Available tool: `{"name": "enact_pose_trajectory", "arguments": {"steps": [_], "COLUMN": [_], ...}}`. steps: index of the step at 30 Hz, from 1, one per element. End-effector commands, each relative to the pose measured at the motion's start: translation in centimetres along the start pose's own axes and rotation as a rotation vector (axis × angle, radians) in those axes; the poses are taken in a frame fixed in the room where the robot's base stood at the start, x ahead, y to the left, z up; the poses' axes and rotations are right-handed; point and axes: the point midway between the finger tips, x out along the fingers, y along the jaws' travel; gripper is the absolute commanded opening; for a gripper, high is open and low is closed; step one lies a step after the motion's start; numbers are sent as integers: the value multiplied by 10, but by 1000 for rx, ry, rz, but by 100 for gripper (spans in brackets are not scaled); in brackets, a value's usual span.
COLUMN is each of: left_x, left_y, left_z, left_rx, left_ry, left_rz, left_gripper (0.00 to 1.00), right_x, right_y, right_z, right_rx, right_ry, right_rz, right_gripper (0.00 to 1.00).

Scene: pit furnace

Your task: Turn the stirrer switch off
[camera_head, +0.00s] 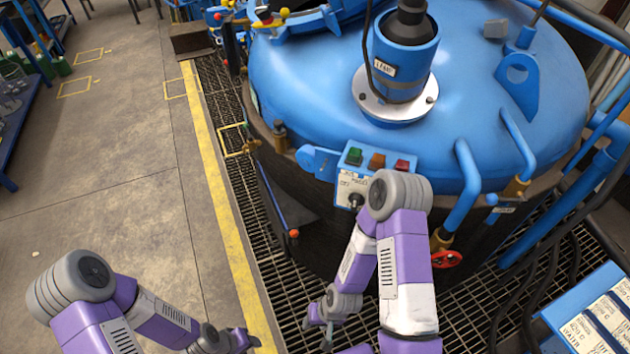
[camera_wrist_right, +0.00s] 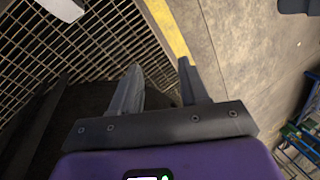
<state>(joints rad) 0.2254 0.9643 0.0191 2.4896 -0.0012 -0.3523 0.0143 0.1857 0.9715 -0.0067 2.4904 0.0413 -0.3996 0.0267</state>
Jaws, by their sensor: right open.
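The control box (camera_head: 350,183) is mounted on the front of the blue furnace. It has a green, an orange and a red button on top and a pale labelled front. A black rotary switch (camera_head: 355,200) sits low on that front, close beside my right elbow in the picture; its setting is too small to read. My right gripper (camera_wrist_right: 158,68) is open and empty in the right wrist view, low over the grating and well below the box. My left gripper (camera_head: 249,341) is at the bottom of the head view, away from the box; its finger opening is unclear.
The furnace's blue lid (camera_head: 460,75) carries a motor housing (camera_head: 405,50). Blue pipes (camera_head: 465,180) and a red valve wheel (camera_head: 446,259) are right of the box. A yellow floor line (camera_head: 225,200) borders the grating (camera_head: 225,110). The concrete floor at left is mostly clear.

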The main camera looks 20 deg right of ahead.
Motion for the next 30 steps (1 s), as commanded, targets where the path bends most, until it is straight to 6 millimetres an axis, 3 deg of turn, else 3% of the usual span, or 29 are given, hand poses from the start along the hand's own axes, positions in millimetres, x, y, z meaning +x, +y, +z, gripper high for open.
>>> {"name": "enact_pose_trajectory", "arguments": {"steps": [5, 8, 12, 15, 18, 21, 26, 30], "left_x": [5, 8, 12, 14, 15, 16, 16, 17], "left_y": [-1, -2, -4, -5, -5, -6, -6, -6], "left_z": [1, 1, 0, 0, 0, 0, 0, 0], "left_rx": [1, 1, 1, 1, 1, 1, 1, 1], "left_ry": [-2, -3, -3, -2, -2, -2, -2, -1], "left_rz": [1, 1, 1, 1, 1, 1, 1, 1], "left_gripper": [43, 43, 43, 43, 43, 43, 43, 43], "right_x": [0, -22, -86, -139, -183, -211, -228, -231], "right_y": [29, 51, 62, 55, 43, 32, 31, 40], "right_z": [-45, -88, -146, -171, -183, -186, -194, -214], "right_rx": [93, 136, 143, 125, 104, 87, 84, 86], "right_ry": [257, 518, 935, 1207, 1418, 1549, 1618, 1617], "right_rz": [186, 327, 477, 535, 564, 575, 581, 582], "right_gripper": [45, 45, 45, 45, 45, 45, 45, 45]}}
